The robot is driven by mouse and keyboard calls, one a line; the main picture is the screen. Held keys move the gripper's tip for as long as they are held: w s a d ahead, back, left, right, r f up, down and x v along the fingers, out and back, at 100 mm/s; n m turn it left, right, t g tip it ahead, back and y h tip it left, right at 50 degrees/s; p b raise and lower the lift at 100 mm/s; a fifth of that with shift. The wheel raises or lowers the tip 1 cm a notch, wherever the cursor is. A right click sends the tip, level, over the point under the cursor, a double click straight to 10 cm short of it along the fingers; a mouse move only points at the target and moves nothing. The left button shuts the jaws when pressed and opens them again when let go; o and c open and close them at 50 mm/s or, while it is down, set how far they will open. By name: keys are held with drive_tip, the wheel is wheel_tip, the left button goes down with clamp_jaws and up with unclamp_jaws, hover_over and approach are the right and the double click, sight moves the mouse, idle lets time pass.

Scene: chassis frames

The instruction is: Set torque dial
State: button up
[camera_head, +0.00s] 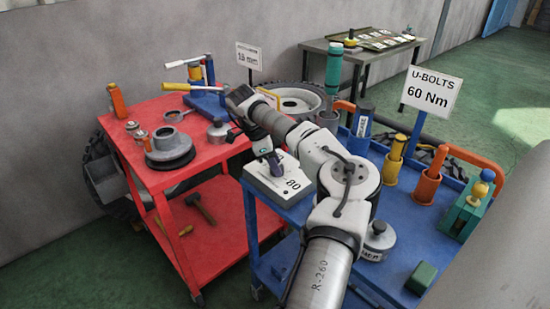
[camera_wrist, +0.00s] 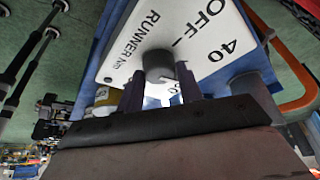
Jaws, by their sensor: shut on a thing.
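The torque dial box, a white plate (camera_wrist: 205,62) marked OFF, 40 and RUNNER Nm, fills the upper wrist view. In the head view the box (camera_head: 262,186) sits on the near left corner of the blue cart, with 80 showing. The dark round dial knob (camera_wrist: 158,64) stands on the plate. My gripper (camera_wrist: 161,82) is shut on the knob, one purple-grey finger on each side. It also shows in the head view (camera_head: 273,163), above the box. Part of the scale behind the fingers and the knob's pointer are hidden.
A sign (camera_head: 432,92) reads U-BOLTS 60 Nm behind the blue cart (camera_head: 398,268). The cart holds yellow and orange tools in cups, a blue bottle (camera_head: 361,125) and a grey weight (camera_head: 378,240). A red cart (camera_head: 125,150) with parts stands left.

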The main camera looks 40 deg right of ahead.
drive_tip(key=m+p, duration=0.1)
drive_tip(key=m, duration=0.1)
drive_tip(key=m+g+y+p, duration=0.1)
drive_tip(key=shift+r+m+p, duration=0.2)
drive_tip(key=shift+m+p, duration=0.1)
drive_tip(key=shift+m, duration=0.1)
drive_tip(key=shift+w+d+f+m+g+y+p, duration=0.1)
drive_tip(key=shift+m+g+y+p, duration=0.15)
drive_tip(key=shift+m+p, duration=0.5)
drive_tip(key=shift+d+f+m+g+y+p, duration=0.15)
drive_tip(key=shift+m+y+p, duration=0.3)
drive_tip(key=shift+m, duration=0.4)
drive_tip(key=shift+a, duration=0.1)
drive_tip(key=o, duration=1)
drive_tip(key=shift+r, duration=0.1)
drive_tip(key=p+v, duration=0.2)
drive_tip(key=v, duration=1.1)
drive_tip(key=shift+r, duration=0.35)
